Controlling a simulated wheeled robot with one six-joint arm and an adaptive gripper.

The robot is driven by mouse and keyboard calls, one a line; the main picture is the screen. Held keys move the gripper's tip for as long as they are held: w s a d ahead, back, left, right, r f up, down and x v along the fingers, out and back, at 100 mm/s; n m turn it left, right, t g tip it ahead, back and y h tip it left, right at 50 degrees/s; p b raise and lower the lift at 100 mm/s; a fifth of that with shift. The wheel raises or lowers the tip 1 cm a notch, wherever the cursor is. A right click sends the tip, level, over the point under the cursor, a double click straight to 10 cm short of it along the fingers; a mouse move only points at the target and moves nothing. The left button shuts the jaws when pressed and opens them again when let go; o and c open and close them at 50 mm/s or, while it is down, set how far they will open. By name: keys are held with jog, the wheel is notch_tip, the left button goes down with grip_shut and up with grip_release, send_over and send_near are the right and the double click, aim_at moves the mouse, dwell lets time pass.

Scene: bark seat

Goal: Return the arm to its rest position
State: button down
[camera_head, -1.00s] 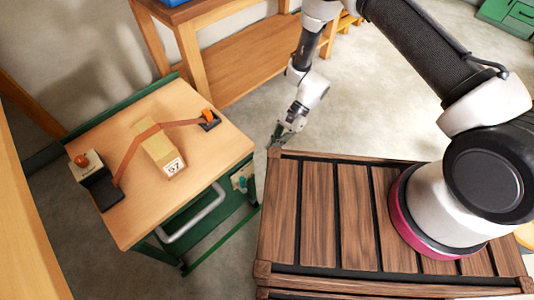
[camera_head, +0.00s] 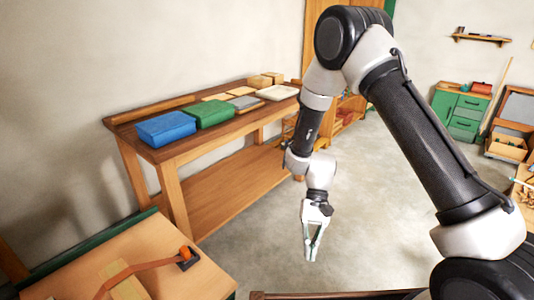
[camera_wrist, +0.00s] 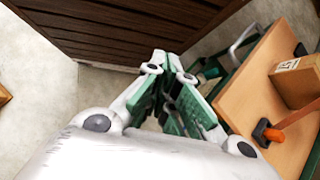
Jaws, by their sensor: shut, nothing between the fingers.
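My gripper (camera_head: 311,252) hangs pointing down in the head view, in open air over the concrete floor. It is right of the small table and in front of the long workbench. Its fingers are together with nothing between them. In the wrist view my gripper (camera_wrist: 181,122) also shows closed and empty, with its fingertips partly hidden behind the finger links. My arm reaches up from the lower right and bends down to the gripper.
The small wooden table (camera_head: 190,278) at lower left carries a wooden block (camera_head: 122,284) with an orange strap (camera_head: 140,270). The workbench (camera_head: 185,151) behind holds a blue box (camera_head: 166,129) and a green box (camera_head: 208,114). Green cabinets (camera_head: 460,112) stand far right. The middle floor is clear.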

jog(key=d+r+n+t+h, duration=0.1)
jog(key=d+r+t, duration=0.1)
jog(key=d+r, duration=0.6)
jog(key=d+r+n+t, duration=0.2)
jog(key=d+r, duration=0.3)
jog(key=r, duration=0.7)
jog(key=s+d+r+m+t, duration=0.1)
jog(key=s+d+r+t, duration=0.3)
jog(key=r, duration=0.3)
jog(key=s+d+r+m+t, duration=0.1)
jog(key=s+d+r+t, duration=0.3)
jog(key=d+r, duration=0.3)
jog(key=shift+s+d+r+h, duration=0.25)
jog(key=shift+s+r+h, duration=0.15)
jog(key=shift+s+r, duration=0.3)
jog(key=shift+w+r, duration=0.1)
